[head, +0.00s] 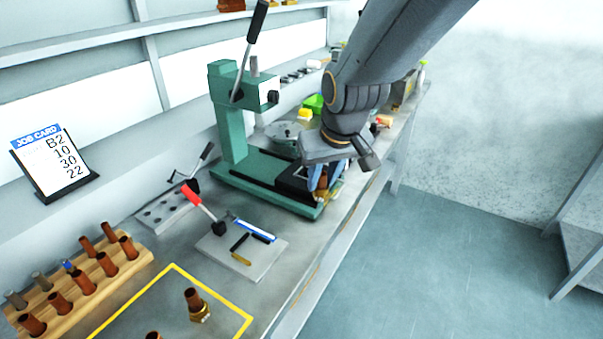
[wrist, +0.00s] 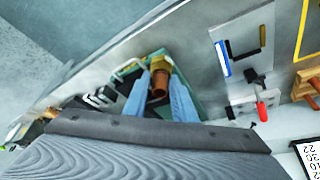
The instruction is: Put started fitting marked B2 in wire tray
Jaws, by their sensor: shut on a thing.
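My gripper (head: 325,178), with blue fingers, is shut on a fitting, a copper tube with a brass nut (wrist: 161,64). In the head view the held fitting (head: 322,184) is partly hidden by the fingers. It is over the front end of the green press (head: 236,165); whether it touches the press I cannot tell. No B2 mark is readable on it. The job card (head: 55,162) reads B2, 10, 30, 22. I cannot clearly make out the wire tray; a pale bent wire shape (wrist: 130,66) shows beside the fitting in the wrist view.
A wooden rack (head: 125,268) holds several copper tubes. Another tube with a brass nut (head: 195,303) stands inside the yellow outline. Yellow and green items (head: 314,102) lie behind the press. Open floor is right.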

